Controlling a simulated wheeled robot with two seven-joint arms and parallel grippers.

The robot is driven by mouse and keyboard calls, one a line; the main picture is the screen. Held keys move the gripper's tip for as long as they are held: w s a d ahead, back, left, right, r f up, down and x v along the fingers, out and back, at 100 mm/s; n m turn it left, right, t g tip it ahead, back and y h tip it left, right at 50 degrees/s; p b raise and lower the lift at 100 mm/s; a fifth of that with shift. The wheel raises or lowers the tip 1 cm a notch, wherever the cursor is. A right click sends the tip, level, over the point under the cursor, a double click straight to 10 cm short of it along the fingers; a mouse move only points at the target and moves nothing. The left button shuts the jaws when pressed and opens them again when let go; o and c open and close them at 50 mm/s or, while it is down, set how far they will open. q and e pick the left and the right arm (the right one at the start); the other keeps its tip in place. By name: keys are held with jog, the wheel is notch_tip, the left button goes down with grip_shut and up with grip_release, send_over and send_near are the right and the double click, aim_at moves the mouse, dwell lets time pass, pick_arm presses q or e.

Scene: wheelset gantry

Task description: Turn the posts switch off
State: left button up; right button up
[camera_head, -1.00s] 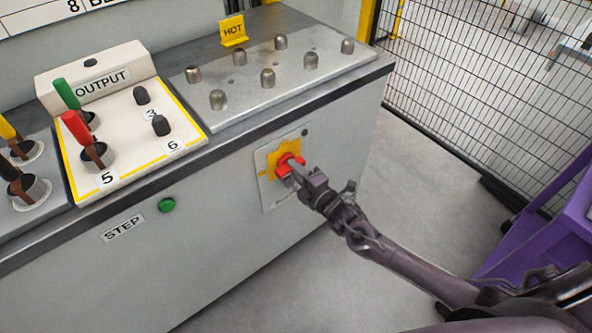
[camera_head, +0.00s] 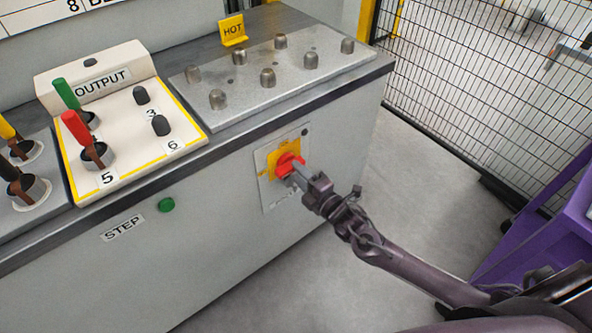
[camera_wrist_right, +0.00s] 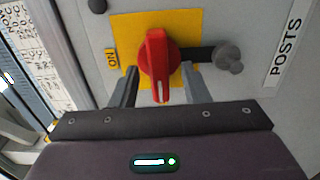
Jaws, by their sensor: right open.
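The posts switch (camera_head: 287,164) is a red rotary knob on a yellow plate, set in the grey cabinet front. In the right wrist view the red knob (camera_wrist_right: 158,62) is seen close, with its handle pointing down toward my gripper. An "ON" label (camera_wrist_right: 112,58) is left of it and a "POSTS" label (camera_wrist_right: 284,46) is at the far right. My right gripper (camera_head: 297,177) is in front of the knob; in the wrist view its open fingers (camera_wrist_right: 160,84) stand either side of the knob's lower part. Contact cannot be told. My left gripper is not in view.
A grey padlock-like part (camera_wrist_right: 229,58) sits right of the knob. A green STEP button (camera_head: 167,205) is on the cabinet front. Mesh fencing (camera_head: 480,90) stands right.

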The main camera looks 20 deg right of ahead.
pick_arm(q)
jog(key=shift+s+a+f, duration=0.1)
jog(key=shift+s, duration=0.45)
pick_arm(e)
jog(key=v, duration=0.5)
jog(key=shift+s+d, duration=0.15)
jog(key=shift+s, duration=0.2)
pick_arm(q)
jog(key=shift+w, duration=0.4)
